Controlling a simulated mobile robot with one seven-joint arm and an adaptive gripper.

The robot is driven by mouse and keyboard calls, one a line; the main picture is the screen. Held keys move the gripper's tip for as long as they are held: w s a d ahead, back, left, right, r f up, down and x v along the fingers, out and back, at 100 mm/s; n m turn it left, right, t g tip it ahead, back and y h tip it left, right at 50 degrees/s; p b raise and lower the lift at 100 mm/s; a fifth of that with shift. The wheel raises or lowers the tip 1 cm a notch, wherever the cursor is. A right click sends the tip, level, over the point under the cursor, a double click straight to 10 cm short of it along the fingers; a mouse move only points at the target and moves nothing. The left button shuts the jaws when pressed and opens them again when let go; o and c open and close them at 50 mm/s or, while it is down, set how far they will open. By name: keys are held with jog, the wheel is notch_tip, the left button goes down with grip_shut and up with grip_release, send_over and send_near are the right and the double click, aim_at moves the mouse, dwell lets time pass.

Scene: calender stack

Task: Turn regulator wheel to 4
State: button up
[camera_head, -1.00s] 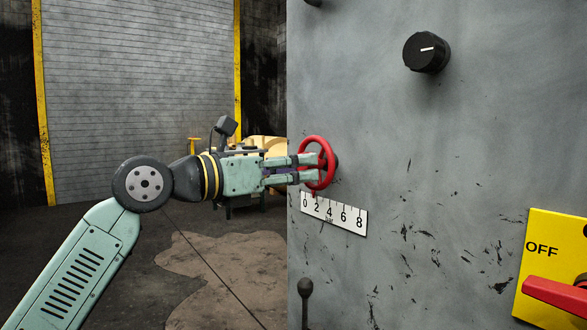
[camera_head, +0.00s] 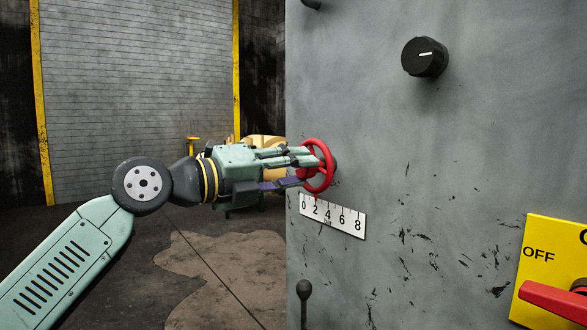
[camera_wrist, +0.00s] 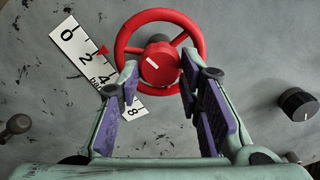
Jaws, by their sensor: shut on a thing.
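The red regulator wheel (camera_head: 331,160) sticks out from the left part of the grey panel. In the wrist view the wheel (camera_wrist: 158,64) has a round hub with a white mark. My gripper (camera_head: 307,170) is shut on the wheel, its fingers on either side of the hub in the wrist view (camera_wrist: 159,78). The white bar scale (camera_head: 333,217), numbered 0 to 8, sits just below the wheel. A small red pointer (camera_wrist: 103,50) stands at the scale's edge, close to 2 and slightly toward 4. The fingers hide part of the wheel and of the scale (camera_wrist: 78,46).
A black knob (camera_head: 424,57) sits higher on the panel (camera_head: 450,160). A dark lever (camera_head: 304,292) is below the scale. A red switch handle (camera_head: 553,299) on a yellow OFF plate (camera_head: 540,240) is at lower right.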

jog(key=shift+w+a+r+n+p, duration=0.1)
jog(key=shift+n+p, duration=3.7)
jog(key=shift+n, duration=1.65)
jog(key=shift+w+a+r+n+p, duration=0.1)
jog(key=shift+n+p, duration=3.65)
jog(key=shift+n, duration=1.75)
jog(key=shift+w+r+n+p, duration=0.1)
jog(key=shift+n+p, duration=3.7)
jog(key=shift+n, duration=1.65)
jog(key=o, duration=1.2)
jog(key=shift+c, duration=0.2)
